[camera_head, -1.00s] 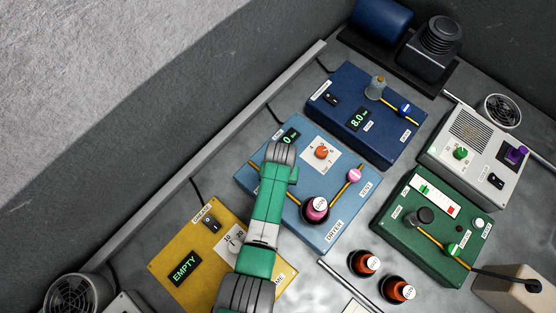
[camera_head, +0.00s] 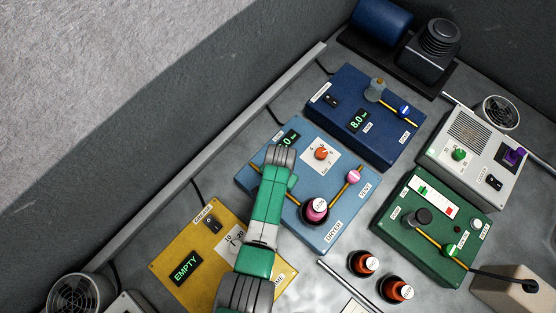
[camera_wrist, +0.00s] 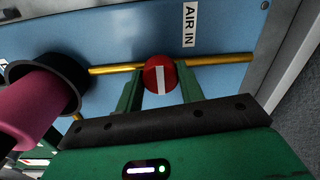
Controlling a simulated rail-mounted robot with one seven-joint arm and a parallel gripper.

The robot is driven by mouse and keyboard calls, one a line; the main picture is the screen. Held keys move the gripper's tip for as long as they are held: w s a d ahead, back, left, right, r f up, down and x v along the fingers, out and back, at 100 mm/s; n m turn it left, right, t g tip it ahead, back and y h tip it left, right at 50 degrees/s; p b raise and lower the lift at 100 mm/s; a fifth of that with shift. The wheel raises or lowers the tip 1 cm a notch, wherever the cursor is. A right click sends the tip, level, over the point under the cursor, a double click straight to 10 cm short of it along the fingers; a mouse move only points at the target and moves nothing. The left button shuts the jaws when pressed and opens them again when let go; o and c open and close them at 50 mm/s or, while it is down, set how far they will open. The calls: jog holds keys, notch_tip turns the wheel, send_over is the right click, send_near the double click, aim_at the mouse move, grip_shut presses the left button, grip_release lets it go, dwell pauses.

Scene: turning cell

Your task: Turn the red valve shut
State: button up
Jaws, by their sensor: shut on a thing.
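The red valve (camera_wrist: 161,75) shows in the wrist view as a round knob with a white bar, on a brass pipe (camera_wrist: 225,60) beside the AIR IN label (camera_wrist: 190,24). The white bar stands across the line of the pipe. My gripper (camera_wrist: 160,82) is shut on the valve, one green finger on either side of it. In the head view my arm (camera_head: 268,200) reaches over the left part of the light blue dryer box (camera_head: 335,232). The red valve and my fingertips are hidden there behind the arm.
A pink bowl (camera_head: 316,209) in a dark collar stands close to my gripper; it also shows in the wrist view (camera_wrist: 38,105). A pink vent valve (camera_head: 354,176) and an orange dial (camera_head: 321,153) are on the same box. The yellow grease box (camera_head: 188,242) lies at lower left.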

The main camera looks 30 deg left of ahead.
jog(key=o, duration=1)
notch_tip(320, 180, up, 8)
jog(key=shift+d+f+p, duration=0.1)
jog(key=shift+p, duration=0.9)
